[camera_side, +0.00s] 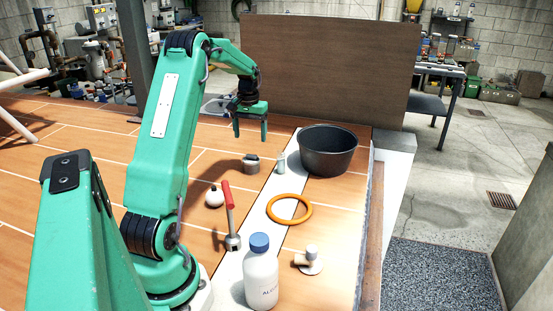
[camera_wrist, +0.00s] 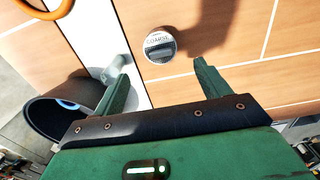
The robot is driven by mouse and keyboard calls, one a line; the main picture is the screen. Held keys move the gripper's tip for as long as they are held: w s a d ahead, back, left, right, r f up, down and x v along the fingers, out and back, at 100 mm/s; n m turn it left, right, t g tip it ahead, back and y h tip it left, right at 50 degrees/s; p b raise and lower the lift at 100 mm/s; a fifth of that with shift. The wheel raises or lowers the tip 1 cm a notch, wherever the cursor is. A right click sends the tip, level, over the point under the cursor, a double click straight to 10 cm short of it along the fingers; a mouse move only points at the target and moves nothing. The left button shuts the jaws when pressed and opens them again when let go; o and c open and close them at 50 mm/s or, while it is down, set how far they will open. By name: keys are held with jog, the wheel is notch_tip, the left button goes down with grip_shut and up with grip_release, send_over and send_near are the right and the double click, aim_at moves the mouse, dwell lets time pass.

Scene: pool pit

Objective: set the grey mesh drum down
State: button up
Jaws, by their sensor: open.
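The grey mesh drum (camera_side: 251,164) stands on the orange tiled surface, just left of the white strip. In the wrist view its round, labelled top (camera_wrist: 159,47) shows beyond and between my fingertips. My gripper (camera_side: 250,136) is open and empty, pointing down above the drum, with a gap between them. Both fingers (camera_wrist: 163,64) are spread apart in the wrist view and nothing is between them.
A black bucket (camera_side: 328,152) stands right of the drum, with a small clear vial (camera_side: 281,163) between them. Nearer are an orange ring (camera_side: 289,209), a white round thing (camera_side: 214,197), a red-handled tool (camera_side: 229,205), a white bottle (camera_side: 261,275) and a white fitting (camera_side: 310,262).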

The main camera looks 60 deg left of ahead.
jog(key=shift+r, duration=0.55)
jog(key=d+r+m+t+y, duration=0.1)
jog(key=d+r+m, duration=0.1)
jog(key=d+r, duration=0.6)
jog(key=d+r+m+t, duration=0.1)
jog(key=d+r+m, duration=0.15)
jog(key=d, duration=0.95)
jog(key=s+d+m+t, duration=0.1)
jog(key=s+d+m, duration=0.1)
jog(key=s+d, duration=0.5)
jog(key=s+d+m+t+h, duration=0.1)
jog(key=s+d, duration=0.5)
jog(key=d, duration=0.6)
jog(key=shift+s+r+m+t, duration=0.35)
jog(key=shift+m+t, duration=0.4)
jog(key=shift+t, duration=0.05)
